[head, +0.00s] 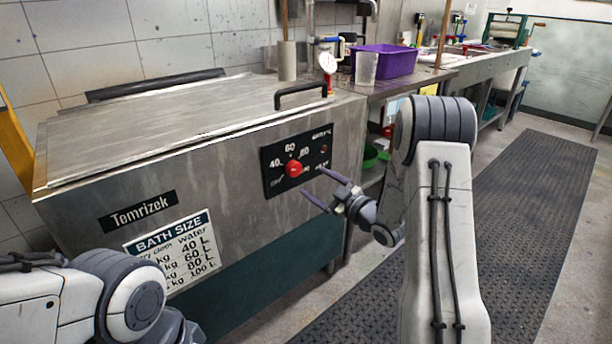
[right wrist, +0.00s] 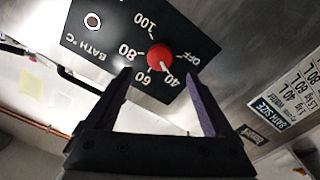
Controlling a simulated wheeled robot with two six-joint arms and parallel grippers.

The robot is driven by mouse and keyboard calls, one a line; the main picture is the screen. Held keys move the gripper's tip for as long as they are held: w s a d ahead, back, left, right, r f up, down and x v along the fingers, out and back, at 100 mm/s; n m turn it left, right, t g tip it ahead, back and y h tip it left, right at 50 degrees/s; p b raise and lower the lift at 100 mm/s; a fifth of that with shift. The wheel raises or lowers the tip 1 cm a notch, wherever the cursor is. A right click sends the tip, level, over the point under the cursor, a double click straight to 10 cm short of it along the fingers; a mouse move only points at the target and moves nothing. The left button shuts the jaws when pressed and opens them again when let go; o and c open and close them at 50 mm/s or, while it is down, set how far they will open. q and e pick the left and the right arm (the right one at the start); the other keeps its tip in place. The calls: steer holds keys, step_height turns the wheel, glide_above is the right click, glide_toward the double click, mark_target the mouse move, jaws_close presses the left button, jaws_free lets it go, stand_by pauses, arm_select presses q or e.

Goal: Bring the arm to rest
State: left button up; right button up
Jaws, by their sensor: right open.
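My right gripper (head: 316,187) is open and empty in front of the black dial panel (head: 272,181) on the steel bath's front. In the right wrist view its two purple fingers (right wrist: 160,82) stand apart, with the red knob (right wrist: 160,57) beyond the gap between their tips. The knob also shows in the head view (head: 293,169), to the left of the fingers and apart from them. The panel's numbers appear upside down in the right wrist view. My left arm (head: 120,295) is at the bottom left; its gripper is not visible.
The bath has a closed metal lid (head: 190,115) with a black handle (head: 300,93). A bath size sign (head: 178,250) is on its front. A purple tub (head: 384,62) and a clear beaker (head: 366,68) stand on the bench behind. A dark floor mat (head: 530,200) lies clear at right.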

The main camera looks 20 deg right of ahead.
steer(key=shift+v, duration=1.15)
steer(key=shift+a, duration=0.1)
steer(key=w+a+g+h, duration=0.15)
steer(key=a+g, duration=0.25)
steer(key=a, duration=0.5)
steer(key=s+a+m+g+h, duration=0.2)
steer(key=s+a+g+h, duration=0.15)
steer(key=s+a, duration=0.45)
steer(key=s+a+g, duration=0.4)
steer(key=s+g, duration=0.1)
steer(key=s, duration=1)
steer(key=s+a+g, duration=0.3)
steer(key=s+g, duration=0.2)
steer(key=s, duration=1)
step_height(320, 180, up, 27)
steer(key=p, duration=2.7)
steer(key=shift+m, duration=0.4)
